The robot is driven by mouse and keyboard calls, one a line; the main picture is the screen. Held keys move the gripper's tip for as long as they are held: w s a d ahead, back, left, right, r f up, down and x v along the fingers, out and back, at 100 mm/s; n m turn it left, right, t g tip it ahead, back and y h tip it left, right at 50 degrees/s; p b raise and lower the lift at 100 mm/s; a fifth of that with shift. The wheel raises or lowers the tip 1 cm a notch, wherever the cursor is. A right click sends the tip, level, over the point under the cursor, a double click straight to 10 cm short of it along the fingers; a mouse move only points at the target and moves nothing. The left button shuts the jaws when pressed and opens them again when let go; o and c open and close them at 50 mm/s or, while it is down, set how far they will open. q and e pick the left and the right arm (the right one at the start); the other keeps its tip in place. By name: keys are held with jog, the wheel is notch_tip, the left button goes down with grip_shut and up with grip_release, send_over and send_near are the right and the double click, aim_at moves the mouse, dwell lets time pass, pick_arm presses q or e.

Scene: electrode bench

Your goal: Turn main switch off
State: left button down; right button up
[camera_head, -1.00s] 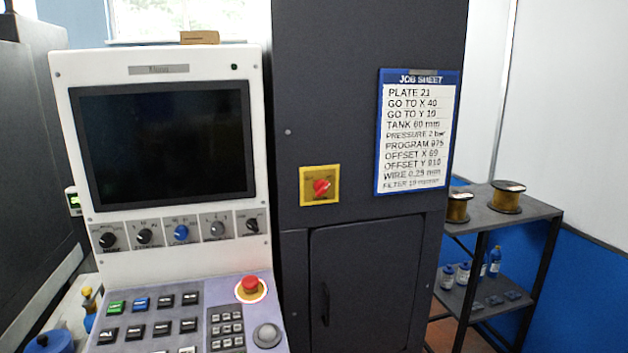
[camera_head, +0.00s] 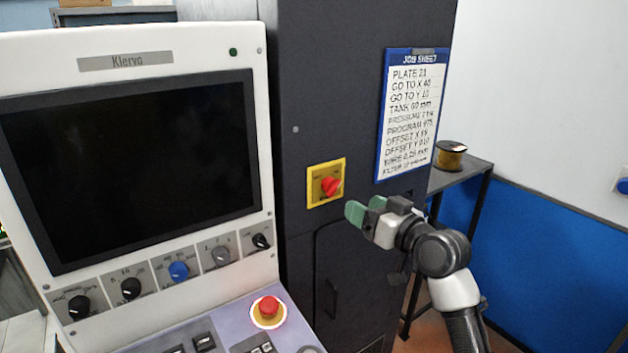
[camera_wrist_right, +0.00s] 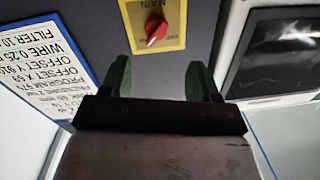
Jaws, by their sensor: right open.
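The main switch is a red rotary knob (camera_head: 330,186) on a yellow plate (camera_head: 313,199) on the dark cabinet. The knob's handle sits at a slant. My right gripper (camera_head: 361,209) is open and empty, just right of and below the plate, with green fingers. In the right wrist view the knob (camera_wrist_right: 156,27) shows upside down, ahead of and between the two fingers (camera_wrist_right: 160,75), and apart from them. Part of the word MAIN reads on the plate. My left gripper is not in view.
A control console with a dark screen (camera_head: 130,165), dials and a red emergency button (camera_head: 268,308) stands at left. A job sheet (camera_head: 409,113) hangs right of the switch. A shelf (camera_head: 462,176) with a wire spool (camera_head: 450,157) stands at right.

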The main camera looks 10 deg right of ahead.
aim_at(337, 189)
jog(key=w, duration=0.1)
jog(key=w+p, duration=0.2)
jog(key=w, duration=0.1)
jog(key=shift+w+a+r, duration=0.1)
jog(key=shift+a+r, duration=0.2)
jog(key=shift+a, duration=0.05)
jog(key=p+x, duration=0.1)
jog(key=x, duration=0.1)
jog(key=p+x, duration=0.1)
jog(key=x, duration=0.1)
jog(key=shift+w+a+f, duration=0.15)
jog(key=shift+w+a, duration=0.05)
jog(key=shift+a, duration=0.2)
jog(key=shift+w+a, duration=0.1)
jog(key=shift+w, duration=0.2)
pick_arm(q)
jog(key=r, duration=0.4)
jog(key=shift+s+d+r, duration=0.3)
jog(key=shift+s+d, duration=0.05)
pick_arm(e)
jog(key=shift+w+f, duration=0.1)
jog(key=shift+w, duration=0.2)
